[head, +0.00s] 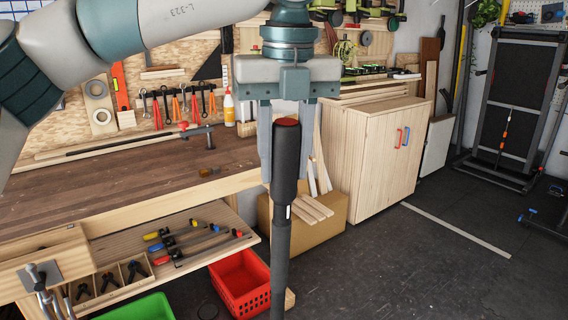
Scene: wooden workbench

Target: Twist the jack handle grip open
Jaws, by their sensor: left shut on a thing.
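The jack handle (281,232) is a long dark rod that stands nearly upright in the middle of the head view. Its thicker black grip (285,165) is at the top and has a reddish end cap. A small light mark shows on the handle below the grip. My left gripper (286,168) points down from above, with its fingers on either side of the grip, shut on it. The handle's lower end runs out of the bottom of the view. My right gripper is not in view.
A wooden workbench (120,190) with tools stands at the left. A red crate (243,283) and a green crate (140,308) are on the floor below. A cardboard box (318,232) and a wooden cabinet (372,155) stand behind. The floor at right is mostly clear.

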